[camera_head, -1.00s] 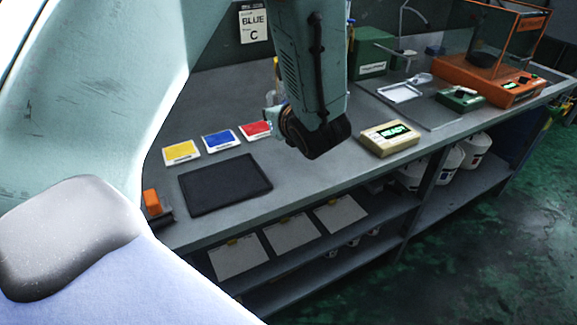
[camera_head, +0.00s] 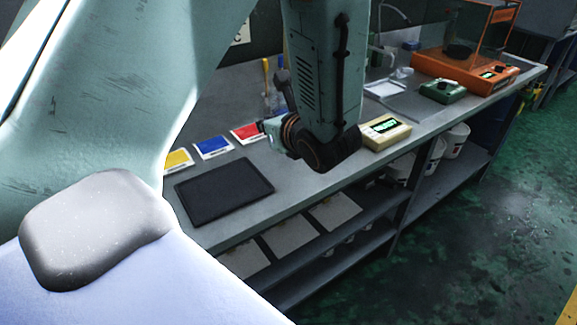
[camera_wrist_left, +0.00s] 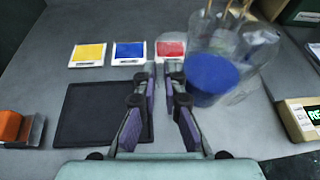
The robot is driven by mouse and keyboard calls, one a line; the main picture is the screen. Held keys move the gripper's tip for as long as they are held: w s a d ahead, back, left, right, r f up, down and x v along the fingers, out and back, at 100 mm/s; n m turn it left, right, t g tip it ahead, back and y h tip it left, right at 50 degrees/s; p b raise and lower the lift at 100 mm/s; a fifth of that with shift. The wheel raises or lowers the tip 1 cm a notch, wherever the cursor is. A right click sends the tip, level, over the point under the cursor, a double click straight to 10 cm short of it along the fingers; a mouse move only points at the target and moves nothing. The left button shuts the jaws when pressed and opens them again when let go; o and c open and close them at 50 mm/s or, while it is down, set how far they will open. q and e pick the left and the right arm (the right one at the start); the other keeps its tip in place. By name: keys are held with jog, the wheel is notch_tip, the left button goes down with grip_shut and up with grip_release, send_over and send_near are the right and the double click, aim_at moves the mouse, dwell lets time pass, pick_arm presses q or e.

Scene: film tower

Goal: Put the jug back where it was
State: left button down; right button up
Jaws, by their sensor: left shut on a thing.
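A clear jug with blue liquid (camera_wrist_left: 208,78) shows in the left wrist view, just right of my fingertips and blurred. My left gripper (camera_wrist_left: 165,72) is shut on the jug, apparently at its handle side; the exact contact is unclear. In the head view my left wrist hides most of the gripper (camera_head: 272,133) and the jug. The gripper is over the bench (camera_head: 290,195), near the red card (camera_head: 247,133) and the black mat (camera_head: 224,190). I cannot tell whether the jug touches the bench. My right gripper is not in view.
A yellow card (camera_wrist_left: 89,54) and a blue card (camera_wrist_left: 129,52) lie beyond the mat. A clear container (camera_wrist_left: 258,48) with sticks stands close right of the jug. A cream READY box (camera_head: 385,131) is to the right. An orange machine (camera_head: 462,72) stands farther along.

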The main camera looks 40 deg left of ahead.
pick_arm(q)
jog(key=f, duration=0.2)
jog(key=f+b, duration=0.1)
jog(key=f, duration=0.2)
jog(key=a+f, duration=0.1)
jog(key=f, duration=0.1)
jog(key=shift+s+f, duration=0.25)
jog(key=shift+s, duration=0.1)
jog(key=f, duration=0.1)
jog(key=f+b, duration=0.1)
jog(key=f, duration=0.1)
jog(key=shift+w+d, duration=0.15)
jog(key=shift+d, duration=0.2)
jog(key=shift+w, duration=0.1)
jog(key=shift+a, duration=0.2)
jog(key=shift+s+f, duration=0.15)
jog(key=shift+s, duration=0.1)
jog(key=c, duration=1.5)
grip_release()
jog(key=shift+w+d, duration=0.15)
jog(key=shift+c, duration=0.2)
jog(key=shift+o, duration=0.4)
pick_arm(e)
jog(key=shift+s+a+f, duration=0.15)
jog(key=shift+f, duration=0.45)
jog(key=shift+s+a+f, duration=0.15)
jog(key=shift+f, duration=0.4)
